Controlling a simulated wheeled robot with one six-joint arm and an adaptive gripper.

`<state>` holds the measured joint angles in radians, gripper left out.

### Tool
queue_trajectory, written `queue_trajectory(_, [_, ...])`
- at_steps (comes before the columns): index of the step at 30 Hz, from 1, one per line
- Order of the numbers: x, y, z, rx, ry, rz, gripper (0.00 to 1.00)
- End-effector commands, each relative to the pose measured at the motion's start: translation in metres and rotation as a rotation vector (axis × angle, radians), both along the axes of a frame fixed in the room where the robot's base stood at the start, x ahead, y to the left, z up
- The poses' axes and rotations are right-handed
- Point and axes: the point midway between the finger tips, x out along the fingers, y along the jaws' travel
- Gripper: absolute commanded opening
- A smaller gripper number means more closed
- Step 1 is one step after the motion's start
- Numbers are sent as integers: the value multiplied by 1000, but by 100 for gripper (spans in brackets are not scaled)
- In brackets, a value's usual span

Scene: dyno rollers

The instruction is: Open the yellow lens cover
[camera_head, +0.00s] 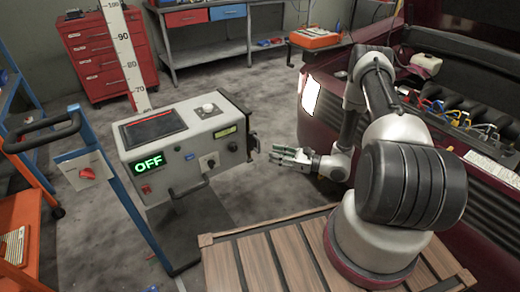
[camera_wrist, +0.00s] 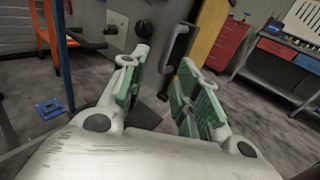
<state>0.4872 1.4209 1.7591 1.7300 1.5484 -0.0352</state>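My gripper (camera_head: 287,157) is open and empty, just right of the grey headlight tester box (camera_head: 185,145) in the head view and apart from it. In the wrist view my gripper (camera_wrist: 163,62) has its green-padded fingers spread, with the box's panel (camera_wrist: 118,24) and a dark handle (camera_wrist: 176,46) beyond them. A yellow upright surface (camera_wrist: 208,30) stands behind the handle; I cannot tell whether it is the lens cover. In the head view the box's right end shows dark fittings (camera_head: 252,143), and no yellow cover can be made out there.
A dark red vehicle (camera_head: 312,127) with a lit headlight stands right of my gripper. A blue post with a black handle (camera_head: 48,135) stands left of the box. A red tool cabinet (camera_head: 105,55) and a workbench (camera_head: 240,45) are at the back. Grey floor lies between.

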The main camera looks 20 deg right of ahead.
Motion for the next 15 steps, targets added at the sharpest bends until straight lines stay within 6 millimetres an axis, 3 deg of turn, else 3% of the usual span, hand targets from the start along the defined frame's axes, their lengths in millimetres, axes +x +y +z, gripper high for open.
queue_trajectory(4, [11, 5, 8, 23, -22, -25, 32])
queue_trajectory(15, [46, 51, 8, 21, -20, -21, 32])
